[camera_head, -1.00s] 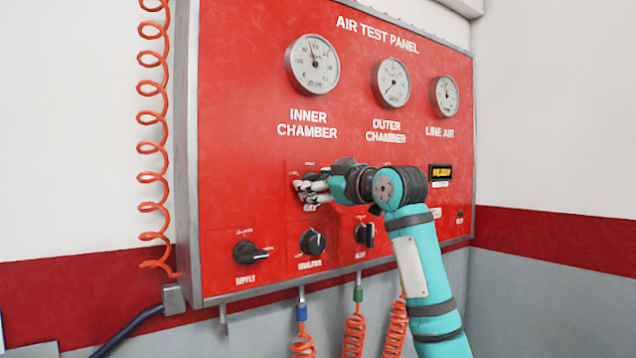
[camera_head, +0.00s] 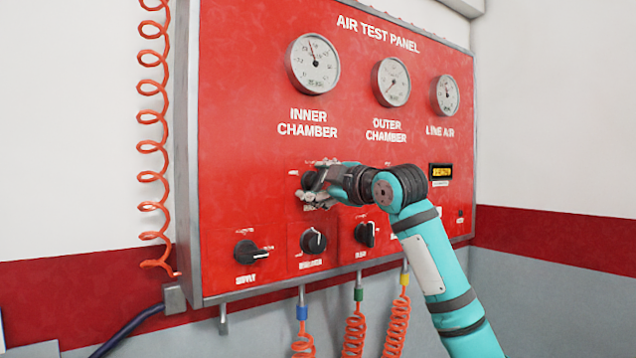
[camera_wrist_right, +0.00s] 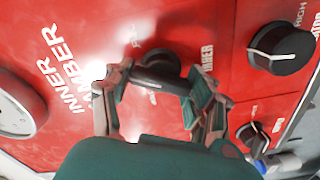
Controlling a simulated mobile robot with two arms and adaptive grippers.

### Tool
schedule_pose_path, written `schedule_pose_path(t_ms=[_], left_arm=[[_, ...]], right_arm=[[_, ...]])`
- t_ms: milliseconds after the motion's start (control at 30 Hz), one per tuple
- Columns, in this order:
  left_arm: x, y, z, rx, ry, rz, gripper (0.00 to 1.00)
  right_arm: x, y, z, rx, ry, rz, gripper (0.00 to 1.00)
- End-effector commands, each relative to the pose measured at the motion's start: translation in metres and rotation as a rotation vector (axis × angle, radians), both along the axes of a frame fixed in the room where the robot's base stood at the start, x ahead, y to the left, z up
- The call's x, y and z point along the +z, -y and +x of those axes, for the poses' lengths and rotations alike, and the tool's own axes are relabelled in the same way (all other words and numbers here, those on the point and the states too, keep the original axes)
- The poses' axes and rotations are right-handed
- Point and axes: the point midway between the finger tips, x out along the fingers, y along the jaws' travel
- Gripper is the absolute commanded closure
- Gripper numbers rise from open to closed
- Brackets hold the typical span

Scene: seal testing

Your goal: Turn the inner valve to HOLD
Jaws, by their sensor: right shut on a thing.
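The red air test panel (camera_head: 250,120) fills the middle of the head view. The inner valve (camera_head: 308,180) is a black knob below the INNER CHAMBER gauge (camera_head: 313,64), partly covered by my right gripper. My right gripper (camera_head: 312,192) is shut on this knob. In the right wrist view its fingers (camera_wrist_right: 157,84) lie on either side of the black knob (camera_wrist_right: 157,66). The knob's small position labels are partly hidden or blurred, so I cannot read its setting. My left gripper is not in view.
Three black knobs, supply (camera_head: 246,252), a middle one (camera_head: 313,241) and a right one (camera_head: 365,234), sit just below. A lit display (camera_head: 441,171) is right of my wrist. Orange coiled hoses hang at the left (camera_head: 152,150) and below the panel (camera_head: 355,335).

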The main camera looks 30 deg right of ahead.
Motion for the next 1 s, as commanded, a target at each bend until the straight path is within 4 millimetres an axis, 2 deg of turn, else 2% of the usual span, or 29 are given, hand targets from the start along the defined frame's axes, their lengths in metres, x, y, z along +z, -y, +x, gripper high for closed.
schedule_pose_path(t_ms=[200,500,1000], left_arm=[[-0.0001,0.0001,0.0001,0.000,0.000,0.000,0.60],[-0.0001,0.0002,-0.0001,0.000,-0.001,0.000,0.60],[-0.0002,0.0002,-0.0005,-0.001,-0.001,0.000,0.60]], right_arm=[[-0.0009,0.0004,-0.0003,-0.002,0.026,-0.194,0.76],[-0.0017,-0.0006,-0.0001,0.000,0.055,-0.392,0.76],[-0.0025,-0.0012,0.0000,0.002,0.070,-0.502,0.76]])
